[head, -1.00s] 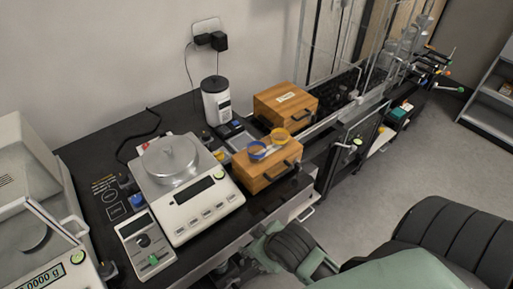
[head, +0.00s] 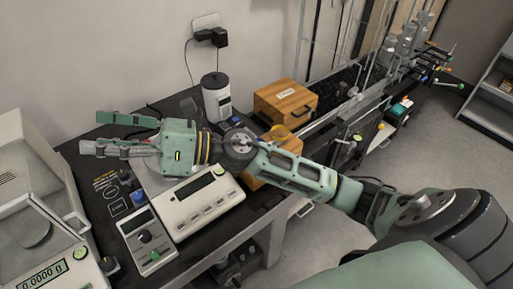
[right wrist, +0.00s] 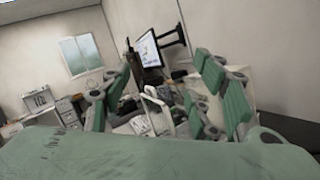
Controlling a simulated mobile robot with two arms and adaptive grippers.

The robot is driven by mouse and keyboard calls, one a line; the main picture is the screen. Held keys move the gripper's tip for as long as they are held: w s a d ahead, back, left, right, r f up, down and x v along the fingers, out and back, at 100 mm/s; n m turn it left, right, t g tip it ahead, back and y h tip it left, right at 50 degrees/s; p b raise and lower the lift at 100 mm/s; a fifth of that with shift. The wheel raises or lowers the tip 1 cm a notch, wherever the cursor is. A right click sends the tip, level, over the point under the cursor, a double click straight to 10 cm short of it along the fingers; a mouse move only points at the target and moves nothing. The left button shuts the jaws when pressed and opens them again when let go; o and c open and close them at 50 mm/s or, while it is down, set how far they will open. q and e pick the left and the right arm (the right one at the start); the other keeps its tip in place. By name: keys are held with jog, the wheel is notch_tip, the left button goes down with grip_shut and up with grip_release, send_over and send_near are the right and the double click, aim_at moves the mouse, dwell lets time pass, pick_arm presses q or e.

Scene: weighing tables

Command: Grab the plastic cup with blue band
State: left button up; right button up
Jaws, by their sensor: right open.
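My right arm crosses the head view from the lower right. Its open right gripper (head: 95,132) points left, above the table's left part, and no object shows between its fingers. The right wrist view also shows the spread fingers of this gripper (right wrist: 165,88), with no cup between them. The blue-banded cup is hidden in the head view now, behind my right arm. Earlier it stood on the front wooden box (head: 252,182), beside a yellow-banded cup (head: 281,132), which still shows partly past the arm. My left gripper is not in view.
A balance (head: 206,204) stands under the arm, its pan mostly covered. Another balance with a glass shield (head: 42,205) is at the far left. A white canister (head: 217,97) and a second wooden box (head: 286,101) stand at the back. A monitor (right wrist: 149,49) shows in the wrist view.

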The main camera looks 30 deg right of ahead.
jog(key=d+f+n+g+h, duration=0.4)
jog(key=f+n+g+h, duration=0.35)
jog(key=f+n, duration=0.5)
jog(key=w+d+f+n+g+h, duration=0.15)
jog(key=d+h, duration=0.45)
jog(key=d, duration=0.9)
jog(key=d+f+n+h, duration=0.15)
jog(key=d+h, duration=0.45)
jog(key=d, duration=0.9)
jog(key=shift+n+y, duration=0.25)
jog(key=shift+n, duration=0.2)
jog(key=f+p, duration=0.1)
jog(key=f, duration=0.1)
jog(key=f+p, duration=0.1)
jog(key=f, duration=0.1)
jog(key=f+p, duration=0.1)
jog(key=f, duration=0.1)
jog(key=shift+a+f, duration=0.15)
jog(key=shift+a, duration=0.1)
jog(key=shift+f, duration=0.45)
jog(key=shift+c, duration=0.3)
